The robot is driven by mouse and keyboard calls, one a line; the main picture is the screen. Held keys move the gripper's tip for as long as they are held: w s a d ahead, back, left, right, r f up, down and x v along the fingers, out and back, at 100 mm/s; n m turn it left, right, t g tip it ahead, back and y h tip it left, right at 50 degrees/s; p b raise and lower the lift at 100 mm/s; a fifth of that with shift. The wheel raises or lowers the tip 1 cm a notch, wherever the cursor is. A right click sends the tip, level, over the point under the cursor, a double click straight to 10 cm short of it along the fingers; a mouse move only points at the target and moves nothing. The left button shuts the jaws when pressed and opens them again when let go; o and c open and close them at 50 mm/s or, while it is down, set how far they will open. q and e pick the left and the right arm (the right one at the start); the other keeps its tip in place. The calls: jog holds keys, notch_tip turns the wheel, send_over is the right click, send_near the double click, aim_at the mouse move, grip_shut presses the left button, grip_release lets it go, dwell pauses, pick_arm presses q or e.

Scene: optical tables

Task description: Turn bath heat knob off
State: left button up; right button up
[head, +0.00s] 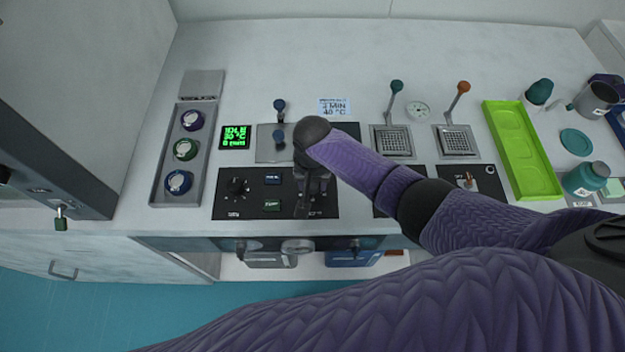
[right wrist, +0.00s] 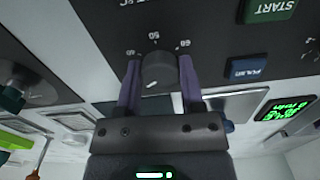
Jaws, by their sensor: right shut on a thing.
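The black control panel (head: 265,208) lies on the table in front of me. In the right wrist view a dark round knob (right wrist: 157,72) sits on the panel, with a scale around it including 50 and 60. My right gripper (head: 308,205) points down at the panel's right part and hides this knob in the head view. In the right wrist view its purple fingers (right wrist: 159,78) are on either side of the knob, shut on it. A second black knob (head: 237,187) is at the panel's left. My left gripper is not in view.
A green-lit display (head: 236,137) stands behind the panel. A blue button (head: 272,179) and a green START button (head: 271,205) lie left of my gripper. A blue-topped lever (head: 279,106) rises behind. A grey tray (head: 165,190) of round items is at left, a green tray (head: 530,165) at right.

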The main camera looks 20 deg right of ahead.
grip_shut()
jog(key=shift+n+p, duration=0.5)
jog(key=shift+n, duration=0.6)
jog(key=n, duration=0.2)
jog(key=shift+n+p, duration=0.3)
jog(key=shift+p, duration=0.05)
jog(key=n, duration=0.2)
jog(key=shift+n, duration=0.3)
jog(key=n+p, duration=0.1)
jog(key=n, duration=0.3)
jog(key=shift+n, duration=0.3)
